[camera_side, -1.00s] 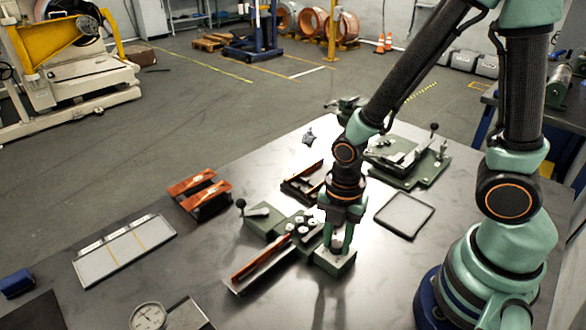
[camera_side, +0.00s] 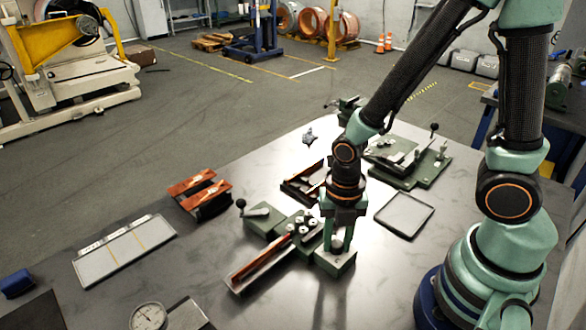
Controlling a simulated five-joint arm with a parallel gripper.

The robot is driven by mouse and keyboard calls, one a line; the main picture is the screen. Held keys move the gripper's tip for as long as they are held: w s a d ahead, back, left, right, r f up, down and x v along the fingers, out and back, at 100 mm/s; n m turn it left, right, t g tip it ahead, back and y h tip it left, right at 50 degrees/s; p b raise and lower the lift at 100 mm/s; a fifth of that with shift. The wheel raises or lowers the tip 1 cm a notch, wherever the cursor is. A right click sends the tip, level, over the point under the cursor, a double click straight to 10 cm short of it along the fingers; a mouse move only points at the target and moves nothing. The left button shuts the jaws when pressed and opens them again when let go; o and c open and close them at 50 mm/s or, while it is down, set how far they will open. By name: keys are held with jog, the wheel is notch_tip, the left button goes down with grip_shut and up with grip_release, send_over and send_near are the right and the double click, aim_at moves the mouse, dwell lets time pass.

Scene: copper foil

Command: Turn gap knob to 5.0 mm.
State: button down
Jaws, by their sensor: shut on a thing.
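The gap knob (camera_side: 336,243) is a small grey knob on top of the green block at the right end of a green bench device (camera_side: 297,226). My gripper (camera_side: 337,240) points straight down over that block, with its fingers around the knob, shut on it. The fingers hide part of the knob, and no scale or gap reading can be made out.
Orange-brown pieces on a dark stand (camera_side: 203,193), a long pale plate (camera_side: 125,252) and a dial gauge (camera_side: 147,316) are at left. A dark-rimmed tray (camera_side: 405,214) is right of my gripper. A green lever fixture (camera_side: 408,160) stands behind. Bare table lies in front.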

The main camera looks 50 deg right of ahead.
aim_at(337, 243)
jog(key=c, duration=0.6)
grip_release()
notch_tip(337, 243, up, 12)
dwell(0.4)
jog(key=shift+r, duration=0.1)
